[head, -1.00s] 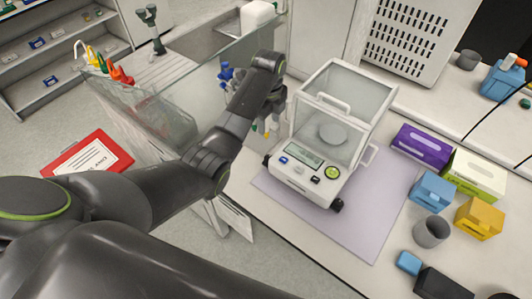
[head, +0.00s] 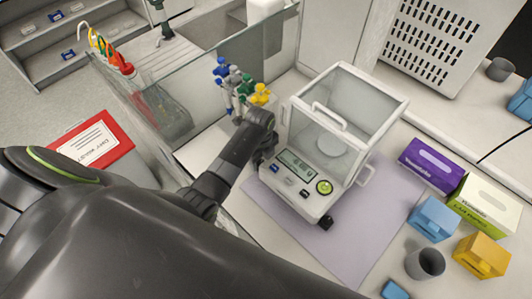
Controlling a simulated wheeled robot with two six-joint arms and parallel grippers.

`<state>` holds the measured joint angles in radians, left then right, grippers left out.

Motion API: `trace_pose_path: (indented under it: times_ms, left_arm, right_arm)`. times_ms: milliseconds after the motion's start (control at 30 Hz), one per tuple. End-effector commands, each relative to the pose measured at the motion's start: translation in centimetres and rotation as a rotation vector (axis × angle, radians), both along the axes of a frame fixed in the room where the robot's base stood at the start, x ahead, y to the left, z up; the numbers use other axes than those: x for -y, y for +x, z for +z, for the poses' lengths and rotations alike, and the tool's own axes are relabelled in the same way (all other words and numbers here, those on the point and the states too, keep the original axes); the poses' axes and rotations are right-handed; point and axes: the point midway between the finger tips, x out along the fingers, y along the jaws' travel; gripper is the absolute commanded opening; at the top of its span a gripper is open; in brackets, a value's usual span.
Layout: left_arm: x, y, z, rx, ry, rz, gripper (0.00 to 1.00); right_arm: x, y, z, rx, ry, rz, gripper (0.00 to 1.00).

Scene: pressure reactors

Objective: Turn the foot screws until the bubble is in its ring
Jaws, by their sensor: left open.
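The balance, a white box with a clear glass case (head: 345,110), stands on a lavender mat (head: 350,245). Its front panel has a lit display (head: 297,163) and a round green bubble level (head: 324,187); the bubble's place in its ring is too small to tell. One black foot screw (head: 326,222) shows at the front right corner. The front left foot is hidden behind my left gripper (head: 261,158). That gripper is open, pointing down at the balance's front left corner; I cannot tell whether it touches. My right gripper is not in view.
A glass screen (head: 200,75) and a rack of blue, green and yellow pipettes (head: 238,88) stand left of the balance, close to my arm. Purple (head: 430,165) and green boxes, blue and yellow boxes and a grey cup (head: 425,263) stand right. The mat's front is clear.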

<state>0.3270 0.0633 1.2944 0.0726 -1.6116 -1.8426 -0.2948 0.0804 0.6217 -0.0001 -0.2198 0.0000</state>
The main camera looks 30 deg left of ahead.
Motion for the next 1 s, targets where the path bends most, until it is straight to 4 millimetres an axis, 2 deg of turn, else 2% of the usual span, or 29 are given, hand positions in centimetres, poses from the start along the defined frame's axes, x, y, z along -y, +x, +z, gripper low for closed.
trace_pose_path:
  times_ms: [300,600,667,1000]
  left_arm:
    - [-0.03,-0.23,-0.28,0.000,0.000,-0.001,0.50]
    - [-0.03,-0.22,-0.26,0.000,0.000,-0.001,0.11]
    - [-0.03,-0.22,-0.27,0.000,0.000,-0.001,0.05]
    - [-0.03,-0.23,-0.28,0.000,-0.001,0.122,0.05]
  right_arm:
    - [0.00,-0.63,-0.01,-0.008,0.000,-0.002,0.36]
    - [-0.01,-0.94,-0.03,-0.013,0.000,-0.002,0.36]
    - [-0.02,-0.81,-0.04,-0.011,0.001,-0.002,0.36]
    - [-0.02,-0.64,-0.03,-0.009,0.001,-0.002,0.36]
